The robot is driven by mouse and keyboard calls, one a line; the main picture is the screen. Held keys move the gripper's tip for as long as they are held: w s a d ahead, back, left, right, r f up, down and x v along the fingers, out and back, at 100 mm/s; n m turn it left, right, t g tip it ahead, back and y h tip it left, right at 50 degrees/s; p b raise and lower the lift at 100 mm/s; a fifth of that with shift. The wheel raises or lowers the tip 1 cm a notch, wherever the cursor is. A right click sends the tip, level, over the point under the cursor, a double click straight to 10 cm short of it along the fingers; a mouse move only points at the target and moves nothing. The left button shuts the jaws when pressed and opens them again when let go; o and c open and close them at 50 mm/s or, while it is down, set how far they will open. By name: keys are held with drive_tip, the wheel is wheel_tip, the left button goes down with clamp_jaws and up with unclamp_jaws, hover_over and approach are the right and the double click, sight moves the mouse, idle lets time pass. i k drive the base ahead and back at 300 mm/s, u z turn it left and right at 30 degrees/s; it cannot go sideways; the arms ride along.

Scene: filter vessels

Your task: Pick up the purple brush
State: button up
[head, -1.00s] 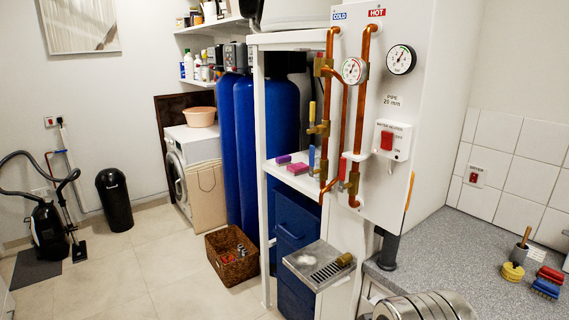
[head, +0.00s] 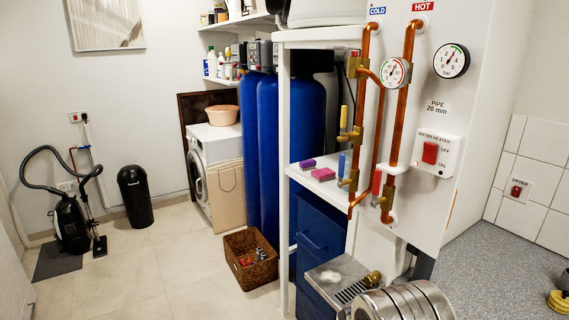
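A small purple block (head: 307,164), which may be the purple brush, lies on the white shelf (head: 308,182) left of the copper pipes. Bristles cannot be made out at this size. A pink block (head: 323,174) with a paler lower part lies just in front of it, to the right. Both lie flat and uncovered. My gripper is not in view. Rounded metal parts at the bottom edge may be my arm.
Copper pipes (head: 406,95) with valves and gauges rise right of the shelf. A blue-handled tool (head: 341,166) stands by them. A metal drip tray (head: 340,280) juts out below. A wicker basket (head: 250,257) sits on the floor. Open floor lies left.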

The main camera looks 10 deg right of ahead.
sight(308, 165)
drive_tip(key=u, duration=0.5)
drive_tip(key=i, duration=2.5)
drive_tip(key=z, duration=0.55)
